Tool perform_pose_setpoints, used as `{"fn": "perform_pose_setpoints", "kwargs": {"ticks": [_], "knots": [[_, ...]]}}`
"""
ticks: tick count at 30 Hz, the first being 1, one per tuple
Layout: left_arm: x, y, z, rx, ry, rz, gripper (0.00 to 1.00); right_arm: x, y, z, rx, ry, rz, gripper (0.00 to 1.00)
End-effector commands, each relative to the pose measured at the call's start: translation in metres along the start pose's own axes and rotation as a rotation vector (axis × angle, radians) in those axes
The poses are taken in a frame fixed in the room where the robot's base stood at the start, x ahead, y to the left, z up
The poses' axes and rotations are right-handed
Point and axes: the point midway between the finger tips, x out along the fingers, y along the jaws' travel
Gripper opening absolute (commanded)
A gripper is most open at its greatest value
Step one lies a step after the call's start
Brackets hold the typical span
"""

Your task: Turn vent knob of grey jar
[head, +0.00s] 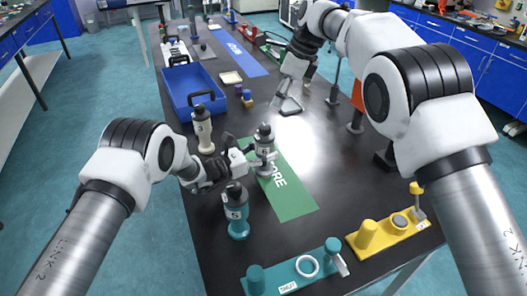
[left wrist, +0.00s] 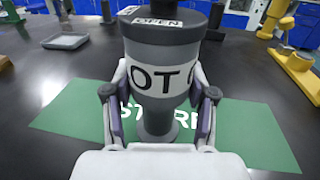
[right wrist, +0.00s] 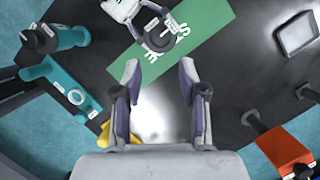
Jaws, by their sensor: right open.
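The grey jar (head: 264,157) stands upright over the green mat (head: 293,196). Its dark knob (head: 264,130) is on top; in the left wrist view an "OPEN" label shows on the jar's upper rim. My left gripper (left wrist: 160,105) has a finger on each side of the jar's body (left wrist: 160,80) and is shut on it, below the white label band. My right gripper (right wrist: 159,80) is open and empty. In the right wrist view the jar's knob (right wrist: 160,35) lies ahead of its fingertips, apart from them, with the left gripper beside the jar.
A teal jar (head: 236,212) stands close to my left gripper, and a beige jar (head: 203,130) behind it. A blue bin (head: 190,95) is at the back left. Teal (head: 295,273) and yellow (head: 388,232) fixtures stand at the near edge. A grey tray (right wrist: 297,35) lies beyond the mat.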

Motion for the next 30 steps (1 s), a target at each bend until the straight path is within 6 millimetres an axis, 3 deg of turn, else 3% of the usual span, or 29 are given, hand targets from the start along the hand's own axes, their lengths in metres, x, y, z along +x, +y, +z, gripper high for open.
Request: {"fn": "perform_pose_setpoints", "kwargs": {"ticks": [2,3,4,10,14,17,20,24,27,30], "knots": [[0.0,0.0,0.0,0.0,0.0,0.0,0.16,0.0,0.0,0.0,0.0,0.0,0.0,0.42],[0.0,0.0,0.0,0.0,0.0,0.0,0.16,0.0,0.0,0.0,-0.001,0.0,0.0,0.56],[0.0,0.0,0.0,0.0,0.0,0.0,0.16,0.0,0.0,0.0,-0.005,0.0,0.0,0.6],[0.0,0.0,0.0,0.0,0.0,0.0,0.16,0.002,0.006,0.008,-0.218,-0.049,0.026,0.6],[0.0,0.0,0.0,0.0,0.0,0.0,0.16,0.023,0.037,0.024,-0.441,-0.284,0.142,0.6],[0.0,0.0,0.0,0.0,0.0,0.0,0.15,0.036,0.054,0.022,-0.515,-0.582,0.18,0.6],[0.0,0.0,0.0,0.0,0.0,0.0,0.15,0.041,0.052,0.007,-0.47,-0.873,0.112,0.6],[0.0,0.0,0.0,0.0,0.0,0.0,0.15,0.05,0.031,-0.04,-0.23,-1.14,-0.063,0.6],[0.0,0.0,0.0,0.0,0.0,0.0,0.15,0.063,0.019,-0.086,0.011,-1.216,-0.12,0.6],[0.0,0.0,0.0,0.0,0.0,0.0,0.15,0.072,0.016,-0.11,0.08,-1.221,-0.123,0.6]]}}
